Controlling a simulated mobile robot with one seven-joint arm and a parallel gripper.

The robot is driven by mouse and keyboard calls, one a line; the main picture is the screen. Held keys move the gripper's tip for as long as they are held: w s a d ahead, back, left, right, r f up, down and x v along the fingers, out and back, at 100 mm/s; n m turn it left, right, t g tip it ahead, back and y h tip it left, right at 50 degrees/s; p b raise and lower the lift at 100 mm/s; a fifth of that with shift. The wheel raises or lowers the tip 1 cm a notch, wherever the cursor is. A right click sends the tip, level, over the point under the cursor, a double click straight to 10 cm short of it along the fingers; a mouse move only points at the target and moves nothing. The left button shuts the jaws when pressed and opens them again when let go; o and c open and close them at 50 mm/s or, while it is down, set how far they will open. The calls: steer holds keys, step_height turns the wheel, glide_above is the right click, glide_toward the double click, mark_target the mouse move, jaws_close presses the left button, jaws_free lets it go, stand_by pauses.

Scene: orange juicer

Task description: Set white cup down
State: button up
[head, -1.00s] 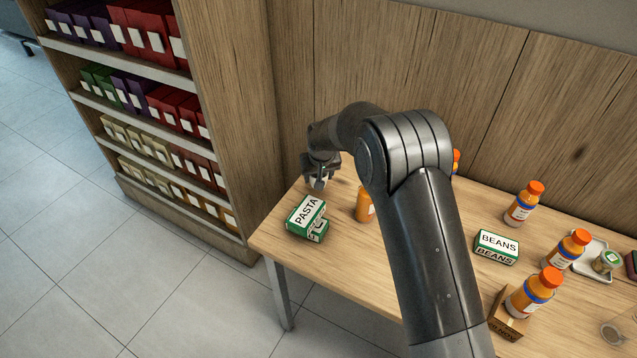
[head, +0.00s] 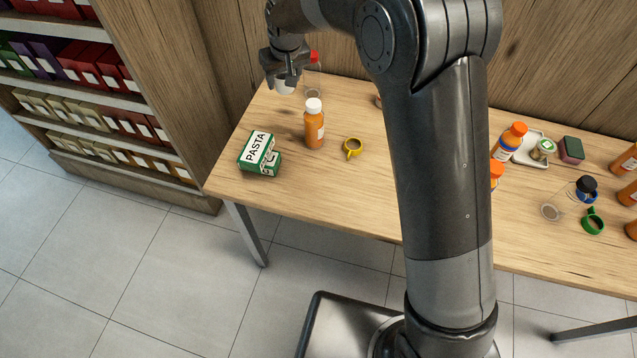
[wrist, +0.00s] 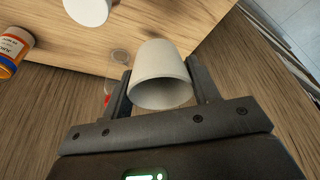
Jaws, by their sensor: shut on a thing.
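My gripper (head: 284,82) is at the back left corner of the table (head: 222,180), shut on a white cup (head: 286,89). In the wrist view the cup (wrist: 162,72) sits between the two fingers (wrist: 162,95), its open rim facing the camera. Its gap to the table top cannot be judged. A second white object (wrist: 88,10) is cut off by the top edge of the wrist view; I cannot tell what it is.
A wood wall is behind; shelves (head: 80,90) stand left.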

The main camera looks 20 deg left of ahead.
steer(key=s+d+f, duration=0.1)
steer(key=s+d, duration=0.7)
steer(key=d, duration=0.5)
steer(key=s+d, duration=0.7)
steer(key=d, duration=0.6)
steer(key=shift+n, duration=0.3)
steer(key=a+f, duration=1.2)
steer(key=shift+s+a+f, duration=0.15)
steer(key=shift+s, duration=0.15)
steer(key=shift+f, duration=1.95)
steer(key=shift+f, duration=0.15)
steer(key=o, duration=1)
